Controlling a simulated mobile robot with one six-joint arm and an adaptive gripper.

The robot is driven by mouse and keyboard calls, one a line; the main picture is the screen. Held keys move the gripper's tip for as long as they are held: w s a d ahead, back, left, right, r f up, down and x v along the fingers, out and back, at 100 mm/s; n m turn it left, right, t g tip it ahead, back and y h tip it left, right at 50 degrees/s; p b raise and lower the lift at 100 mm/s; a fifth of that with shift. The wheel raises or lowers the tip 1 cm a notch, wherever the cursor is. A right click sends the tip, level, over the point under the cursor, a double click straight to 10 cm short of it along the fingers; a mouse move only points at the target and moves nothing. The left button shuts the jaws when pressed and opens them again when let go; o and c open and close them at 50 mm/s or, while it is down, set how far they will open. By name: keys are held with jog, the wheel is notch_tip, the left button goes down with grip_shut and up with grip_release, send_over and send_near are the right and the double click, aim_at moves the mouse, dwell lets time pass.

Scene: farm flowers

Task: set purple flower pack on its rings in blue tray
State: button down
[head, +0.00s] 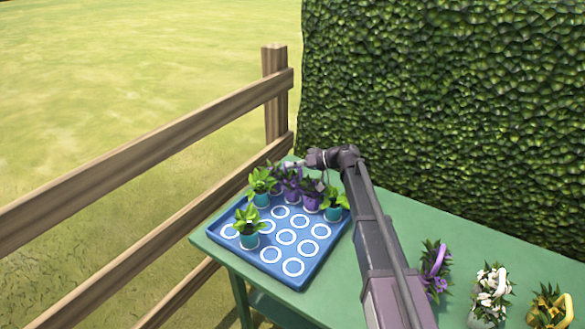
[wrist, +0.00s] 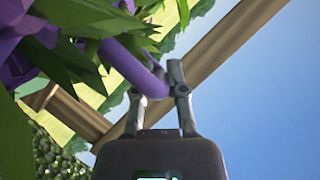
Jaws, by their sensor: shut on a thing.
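The blue tray (head: 318,255) with white rings lies on the green table. My gripper (head: 296,163) is over the tray's far side, shut on the purple handle (wrist: 140,70) of a purple flower pack, which also shows in the wrist view (wrist: 15,65). In the head view, purple flowers (head: 290,180) hang or stand just below my gripper, beside another purple-flowered pot (head: 312,197). The held pack's base is hidden among the plants, so I cannot tell whether it touches the tray.
Green plants in teal pots (head: 262,199) (head: 248,240) (head: 334,213) stand in the tray. Several front and right rings are empty. Another purple pack (head: 435,270), a white pack (head: 490,292) and a yellow pack (head: 550,308) stand on the table at right. A hedge (head: 460,90) rises behind; a fence (head: 150,140) runs left.

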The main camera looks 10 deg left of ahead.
jog(key=shift+f, duration=0.15)
jog(key=c, duration=0.7)
grip_release()
jog(key=shift+r, duration=0.25)
jog(key=p+v, duration=0.4)
jog(key=v, duration=0.8)
jog(key=s+d+m+h+p, duration=0.3)
jog(key=s+d+h, duration=0.1)
jog(key=s+d, duration=0.4)
jog(key=s+d+f+m+h+p, duration=0.1)
jog(key=s+d+m+h+p, duration=0.2)
jog(key=s+d, duration=0.6)
jog(key=s+d+f+m+h+p, duration=0.1)
jog(key=s+d+m+h+p, duration=0.2)
jog(key=s+d+h, duration=0.4)
jog(key=shift+s+d+f+p, duration=0.1)
jog(key=shift+s+d+p, duration=0.3)
jog(key=shift+d, duration=0.3)
jog(key=shift+s+d+p, duration=0.2)
jog(key=shift+s+d, duration=0.3)
jog(key=shift+d, duration=0.15)
